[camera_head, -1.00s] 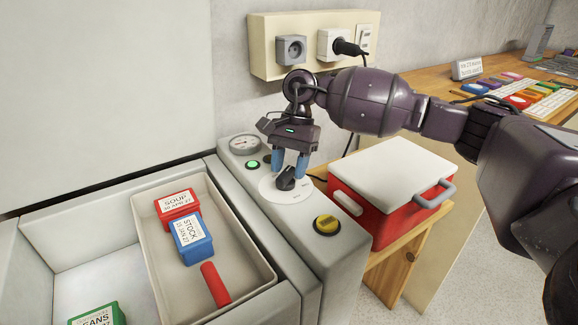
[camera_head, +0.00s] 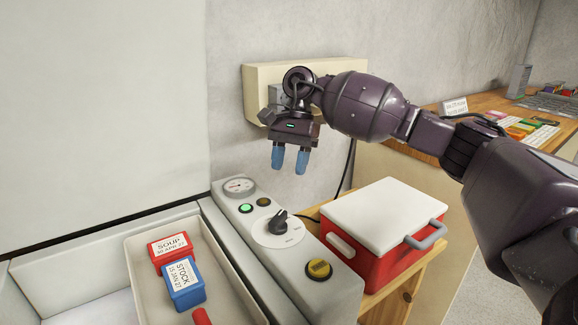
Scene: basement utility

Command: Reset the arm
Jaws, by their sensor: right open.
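My right gripper (camera_head: 290,160) comes in from the right and hangs with its two blue fingertips pointing down. It is open and empty, above and apart from the black dial knob (camera_head: 279,220) on its white disc. The knob sits on the grey control panel (camera_head: 305,262), between a green lit button and a yellow button (camera_head: 319,268). My left gripper is not in view.
A red cooler with a white lid (camera_head: 385,225) stands on a wooden bench right of the panel. A bin (camera_head: 140,285) at lower left holds a red SOUP box (camera_head: 172,248) and a blue STOCK box (camera_head: 183,284). A socket board (camera_head: 262,80) is on the wall behind my gripper.

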